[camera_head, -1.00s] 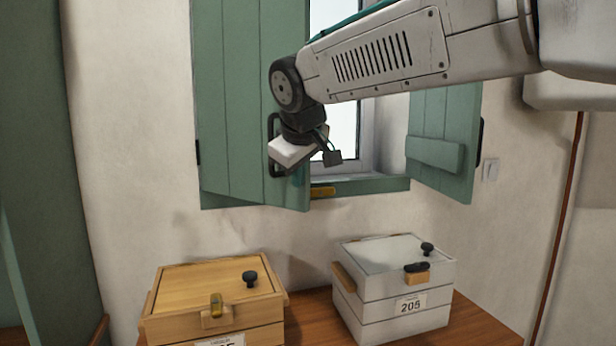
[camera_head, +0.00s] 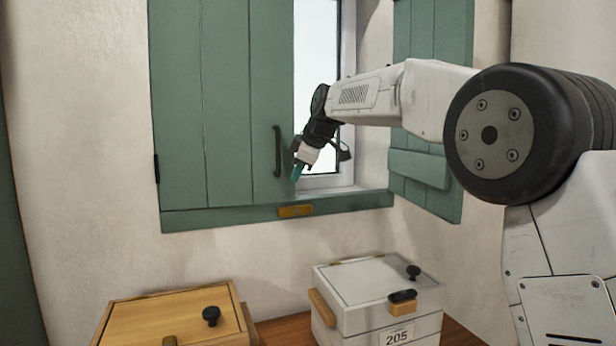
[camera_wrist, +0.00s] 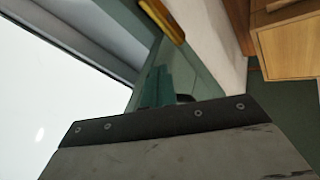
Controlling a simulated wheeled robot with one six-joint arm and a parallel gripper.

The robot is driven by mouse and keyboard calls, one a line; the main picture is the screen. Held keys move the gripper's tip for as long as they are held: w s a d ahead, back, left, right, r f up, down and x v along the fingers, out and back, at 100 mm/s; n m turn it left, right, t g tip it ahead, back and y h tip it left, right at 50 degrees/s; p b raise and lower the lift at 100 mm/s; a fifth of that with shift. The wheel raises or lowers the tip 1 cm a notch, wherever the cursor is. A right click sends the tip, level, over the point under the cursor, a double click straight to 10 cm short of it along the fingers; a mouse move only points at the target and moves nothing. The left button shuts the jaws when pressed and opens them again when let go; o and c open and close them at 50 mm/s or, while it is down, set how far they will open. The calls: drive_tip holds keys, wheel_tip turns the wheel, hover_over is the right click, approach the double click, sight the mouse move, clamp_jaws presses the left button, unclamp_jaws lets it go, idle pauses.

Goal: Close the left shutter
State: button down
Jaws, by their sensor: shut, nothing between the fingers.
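The left shutter (camera_head: 222,110) is a green plank panel covering the left part of the window. It looks flat, or nearly so, against the green window frame (camera_head: 340,203). Its dark bar handle (camera_head: 278,151) is upright near its right edge. My gripper (camera_head: 296,172) is shut and empty, just right of the handle at the shutter's free edge. I cannot tell whether it touches the shutter. In the wrist view its teal fingers (camera_wrist: 155,87) point along a green surface, with the lower tips partly hidden by my wrist plate.
The right shutter (camera_head: 432,100) stands swung open. A brass-coloured catch (camera_head: 295,211) sits on the lower frame. Below are a wooden box (camera_head: 170,318) and a white box (camera_head: 375,295) marked 205, both with black knobs, on a wooden surface.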

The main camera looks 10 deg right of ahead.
drive_tip(key=w, duration=0.1)
drive_tip(key=w+n, duration=0.1)
drive_tip(key=w, duration=0.1)
drive_tip(key=shift+a+r, duration=0.15)
drive_tip(key=shift+r+y, duration=0.1)
drive_tip(key=shift+y, duration=0.2)
